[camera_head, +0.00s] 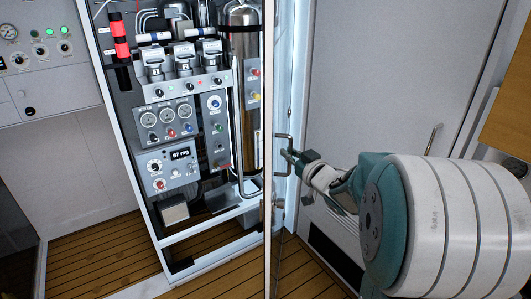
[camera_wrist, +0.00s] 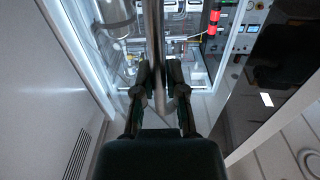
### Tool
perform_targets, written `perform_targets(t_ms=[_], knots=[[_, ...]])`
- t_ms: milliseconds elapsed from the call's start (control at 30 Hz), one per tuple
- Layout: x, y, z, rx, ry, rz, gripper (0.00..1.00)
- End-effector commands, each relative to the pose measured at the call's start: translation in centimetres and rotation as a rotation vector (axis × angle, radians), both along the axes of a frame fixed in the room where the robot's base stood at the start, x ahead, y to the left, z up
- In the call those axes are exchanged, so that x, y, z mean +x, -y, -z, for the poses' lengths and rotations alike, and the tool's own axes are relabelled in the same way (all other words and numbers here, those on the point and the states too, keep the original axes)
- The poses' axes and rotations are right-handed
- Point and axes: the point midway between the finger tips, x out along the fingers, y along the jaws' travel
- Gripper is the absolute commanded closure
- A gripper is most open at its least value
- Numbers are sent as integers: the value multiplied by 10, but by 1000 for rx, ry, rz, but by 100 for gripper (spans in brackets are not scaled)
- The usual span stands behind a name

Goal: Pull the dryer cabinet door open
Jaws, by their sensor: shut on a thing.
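The dryer cabinet (camera_head: 205,248) stands open in the head view, its inside in plain sight. Its door (camera_head: 268,215) is swung out and seen nearly edge-on as a thin upright strip. The dark bar handle (camera_head: 276,170) is on the right face of the door. My gripper (camera_head: 290,156) comes from the right and is shut on the handle. The exact finger contact is hidden.
Inside the cabinet are gauges (camera_head: 165,115), a metal cylinder (camera_head: 242,90) and valves. A grey wall door with a lever handle (camera_head: 433,138) is at the right, behind my arm. A control panel (camera_head: 38,50) is at the left. Wooden floor (camera_head: 90,260) is clear in front.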

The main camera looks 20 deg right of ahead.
Motion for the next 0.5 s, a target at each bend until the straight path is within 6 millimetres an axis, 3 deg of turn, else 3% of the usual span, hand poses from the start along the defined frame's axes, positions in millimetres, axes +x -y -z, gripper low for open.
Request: perform_targets(t_ms=[33,500], knots=[[-6,17,0,0,0,-9,100],[-45,126,1,0,1,-180,100]])
